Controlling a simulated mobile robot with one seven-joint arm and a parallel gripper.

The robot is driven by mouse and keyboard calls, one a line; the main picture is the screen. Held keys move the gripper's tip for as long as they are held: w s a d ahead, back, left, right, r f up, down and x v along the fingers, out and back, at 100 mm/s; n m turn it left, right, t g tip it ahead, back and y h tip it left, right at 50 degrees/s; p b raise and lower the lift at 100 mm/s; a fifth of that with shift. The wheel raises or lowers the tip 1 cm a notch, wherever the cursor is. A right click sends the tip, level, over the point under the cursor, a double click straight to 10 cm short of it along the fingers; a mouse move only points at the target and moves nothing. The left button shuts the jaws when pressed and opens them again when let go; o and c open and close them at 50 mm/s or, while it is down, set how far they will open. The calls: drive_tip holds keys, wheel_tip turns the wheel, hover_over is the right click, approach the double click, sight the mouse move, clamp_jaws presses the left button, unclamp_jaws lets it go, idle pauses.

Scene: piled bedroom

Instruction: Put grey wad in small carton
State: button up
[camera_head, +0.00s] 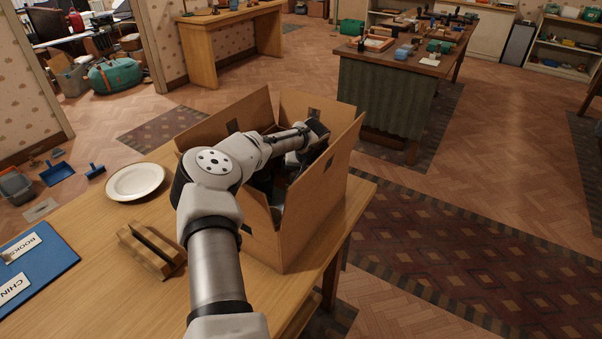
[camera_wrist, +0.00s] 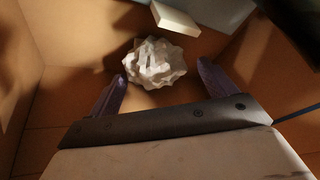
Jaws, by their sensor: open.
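The grey wad (camera_wrist: 155,63), a crumpled pale ball, lies on the brown cardboard floor inside the carton in the wrist view. My gripper (camera_wrist: 162,84) is open, with its two purple fingers apart and the wad just beyond and between their tips. I cannot tell whether they touch it. In the head view my arm reaches down into the open carton (camera_head: 280,240) on the wooden table, and my gripper and the wad are hidden there by the arm and the carton walls.
The carton's flaps stand up around my arm. On the table (camera_head: 110,300) are a white plate (camera_head: 135,181), a wooden holder (camera_head: 150,250) and a blue board (camera_head: 35,265).

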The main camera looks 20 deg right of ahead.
drive_tip(key=shift+r, duration=0.6)
drive_tip(key=b+v, duration=0.2)
drive_tip(key=v, duration=1)
idle(0.4)
